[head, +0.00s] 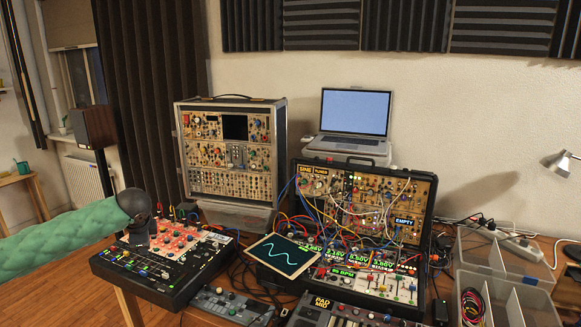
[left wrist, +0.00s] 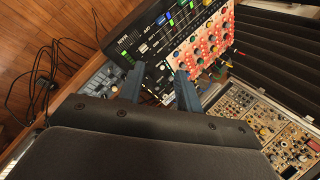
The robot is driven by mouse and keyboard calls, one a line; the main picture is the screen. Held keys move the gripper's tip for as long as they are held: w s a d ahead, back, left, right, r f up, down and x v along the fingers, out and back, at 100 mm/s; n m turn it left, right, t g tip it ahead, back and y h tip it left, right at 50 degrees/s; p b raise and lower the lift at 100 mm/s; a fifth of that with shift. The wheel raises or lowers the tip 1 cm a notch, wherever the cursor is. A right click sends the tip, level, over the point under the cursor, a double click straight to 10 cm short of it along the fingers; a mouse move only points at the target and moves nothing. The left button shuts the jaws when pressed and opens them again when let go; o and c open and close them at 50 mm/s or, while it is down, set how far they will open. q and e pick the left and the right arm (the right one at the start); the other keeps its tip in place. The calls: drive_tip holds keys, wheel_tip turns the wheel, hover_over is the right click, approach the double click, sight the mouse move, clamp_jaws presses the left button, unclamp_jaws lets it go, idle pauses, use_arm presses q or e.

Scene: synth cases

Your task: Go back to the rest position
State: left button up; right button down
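My left arm in a green sleeve comes in from the left in the head view. Its dark gripper (head: 140,236) points down over the black mixer (head: 150,281) with red panels and colored knobs. In the left wrist view the two blue fingers of my left gripper (left wrist: 160,72) stand apart with nothing visible between them. The mixer (left wrist: 146,43) lies beyond the fingertips there; whether they touch it I cannot tell. My right gripper is in neither view.
A tall synth case (head: 230,188) stands behind the mixer. An open synth case (head: 425,222) with many patch cables is to the right, with a laptop (head: 354,113) behind it. A small screen (head: 283,256), a keyboard (head: 345,313) and clear divided bins (head: 505,270) crowd the table.

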use_arm(q)
drive_tip(key=w+d+r+n+t, duration=0.1)
drive_tip(key=d+r+t, duration=0.15)
drive_tip(key=d, duration=0.35)
drive_tip(key=w+d+r+n+t, duration=0.1)
drive_tip(key=w+d+r+t, duration=0.15)
drive_tip(key=d, duration=0.35)
drive_tip(key=s+d+f+n+h, duration=0.25)
drive_tip(key=s+d+f, duration=0.35)
drive_tip(key=d, duration=0.4)
drive_tip(key=s+d+f+n+g, duration=0.1)
drive_tip(key=s+f+n+g, duration=0.15)
drive_tip(key=s+f, duration=1)
drive_tip(key=s+d+f+n+g, duration=0.1)
drive_tip(key=s+f+n+g, duration=0.15)
drive_tip(key=s+f, duration=1)
drive_tip(key=s+d+f+n+g, duration=0.1)
drive_tip(key=s+f+g, duration=0.1)
drive_tip(key=s+f, duration=0.7)
drive_tip(key=s+d+f+n+g+h, duration=0.1)
drive_tip(key=s+d+f+g, duration=0.1)
drive_tip(key=s+f, duration=0.7)
drive_tip(key=s, duration=0.4)
drive_tip(key=shift+d, duration=0.15)
